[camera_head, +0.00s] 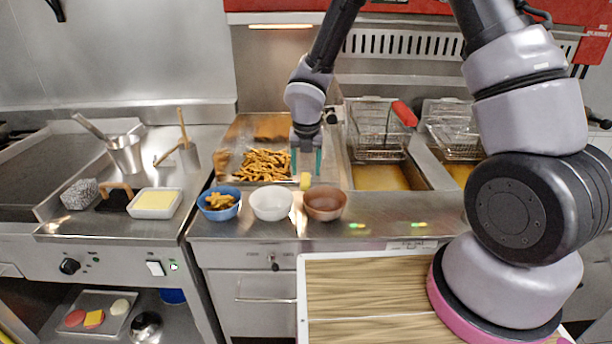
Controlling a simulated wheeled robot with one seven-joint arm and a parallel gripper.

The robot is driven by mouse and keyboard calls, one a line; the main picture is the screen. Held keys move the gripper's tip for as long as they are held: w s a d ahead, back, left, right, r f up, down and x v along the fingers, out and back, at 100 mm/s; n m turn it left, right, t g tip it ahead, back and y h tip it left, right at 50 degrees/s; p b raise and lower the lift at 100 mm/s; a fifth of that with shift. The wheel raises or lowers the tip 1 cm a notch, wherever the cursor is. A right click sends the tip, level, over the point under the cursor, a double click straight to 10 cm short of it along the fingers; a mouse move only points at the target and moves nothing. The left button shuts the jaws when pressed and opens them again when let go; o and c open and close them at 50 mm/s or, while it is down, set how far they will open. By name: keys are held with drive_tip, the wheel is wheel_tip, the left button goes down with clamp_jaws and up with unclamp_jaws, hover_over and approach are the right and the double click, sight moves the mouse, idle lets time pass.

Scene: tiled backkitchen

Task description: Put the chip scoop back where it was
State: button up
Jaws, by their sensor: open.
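My gripper (306,171) points down at the right end of the chip tray, with its two teal fingers apart. A small yellow piece (305,182) shows just below and between the fingertips. It may be the handle of the chip scoop, but the scoop's body cannot be made out. I cannot tell whether the fingers touch the yellow piece. Golden chips (262,165) lie heaped in the metal chip station (246,132) left of my gripper.
A blue bowl (219,213) holding chips, a white bowl (271,215) and a brown bowl (324,215) stand along the counter's front. Fryer baskets (378,140) are to the right. A yellow-filled white tray (154,204) and metal pots (126,155) stand left.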

drive_tip(key=v, duration=0.9)
drive_tip(key=shift+s+r, duration=0.1)
